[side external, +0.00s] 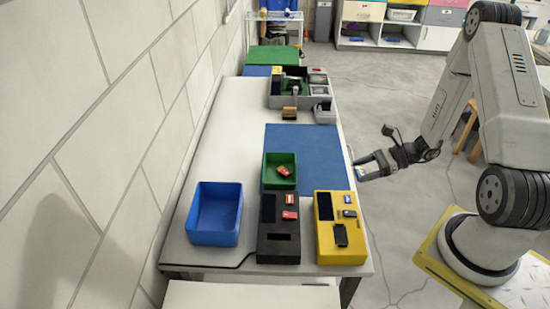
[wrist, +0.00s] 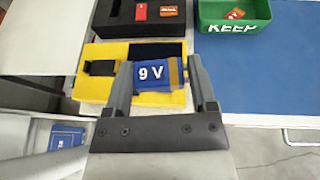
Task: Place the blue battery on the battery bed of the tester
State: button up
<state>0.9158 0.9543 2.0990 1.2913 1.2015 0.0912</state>
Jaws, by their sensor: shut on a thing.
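My gripper (side external: 372,165) is shut on the blue battery (wrist: 152,75), which is marked "9 V" and has a copper-coloured end. It holds the battery in the air off the right edge of the table in the side view. In the wrist view the battery lies between the two fingers (wrist: 160,85) and hides part of the yellow tester-like box (wrist: 88,54). The yellow box (side external: 328,255) stands at the table's near right corner, with a dark screen and a dark recess. A black box (side external: 278,250) of similar form stands beside it, with a red piece on top.
A blue bin (side external: 213,236) stands left of the black box. A green "KEEP" tray (wrist: 230,26) with a red battery (side external: 283,171) sits behind it by the blue mat (side external: 308,146). A grey organizer (side external: 300,102) is farther back. The mat's middle is clear.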

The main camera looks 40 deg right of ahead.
jog(key=w+a+r, duration=1.2)
jog(key=a, duration=0.1)
jog(key=shift+w+a+r, duration=0.2)
jog(key=shift+w+a, duration=0.2)
jog(key=shift+g, duration=0.3)
notch_tip(320, 180, up, 10)
jog(key=w+m+t+h, duration=0.2)
jog(key=m+t+h, duration=0.3)
jog(key=m+h, duration=0.1)
jog(key=shift+r+m+h, duration=0.15)
jog(key=shift+m+h, duration=0.25)
jog(key=shift+m, duration=0.1)
jog(key=shift+d, duration=0.1)
